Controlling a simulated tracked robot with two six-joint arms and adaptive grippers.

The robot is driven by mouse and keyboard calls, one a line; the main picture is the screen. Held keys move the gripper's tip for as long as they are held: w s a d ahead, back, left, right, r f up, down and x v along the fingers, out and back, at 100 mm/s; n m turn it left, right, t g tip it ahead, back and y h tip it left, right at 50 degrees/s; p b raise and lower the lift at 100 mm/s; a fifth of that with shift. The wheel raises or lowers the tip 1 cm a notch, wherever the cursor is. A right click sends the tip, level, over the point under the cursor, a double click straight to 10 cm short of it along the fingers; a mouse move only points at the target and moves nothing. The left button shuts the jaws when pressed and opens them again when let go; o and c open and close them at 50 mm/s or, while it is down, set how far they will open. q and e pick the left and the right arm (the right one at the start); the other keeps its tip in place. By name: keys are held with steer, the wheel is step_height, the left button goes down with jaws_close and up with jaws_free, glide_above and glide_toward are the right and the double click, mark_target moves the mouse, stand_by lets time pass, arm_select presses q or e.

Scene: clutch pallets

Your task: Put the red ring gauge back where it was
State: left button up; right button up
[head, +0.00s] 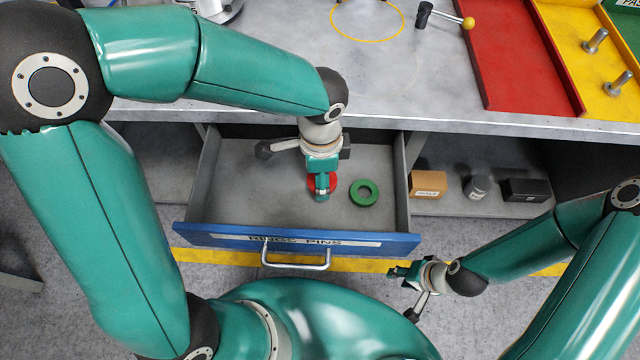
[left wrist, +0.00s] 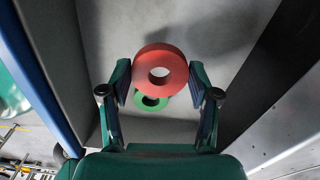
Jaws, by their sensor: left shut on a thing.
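The red ring gauge (left wrist: 178,76) is between the two fingers of my left gripper (left wrist: 161,80), which is shut on it. In the head view the ring (head: 333,184) shows only in part behind my left gripper (head: 322,192), inside the open drawer's outline. In the left wrist view it looks larger than the green ring (left wrist: 140,102) and partly covers it, so it appears held above the drawer floor. The green ring (head: 354,194) lies flat in the drawer (head: 240,205), to the right. My right gripper (head: 403,272) is outside the drawer, right of its handle; its finger opening is unclear.
Right of the drawer, a shelf holds an orange-brown box (head: 428,182), a grey cylinder (head: 478,187) and a black block (head: 526,190). Above, the worktop (head: 270,60) has a yellow circle outline (head: 368,40) and a red tray (head: 510,60).

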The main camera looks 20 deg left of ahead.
arm_select(q)
steer(key=shift+f+b, duration=0.3)
steer(key=shift+f, duration=1.95)
steer(key=shift+f, duration=0.15)
steer(key=o, duration=1.5)
steer(key=shift+c, duration=0.2)
steer(key=shift+r, duration=0.2)
step_height(320, 180, up, 12)
steer(key=p, duration=0.1)
steer(key=shift+p, duration=0.3)
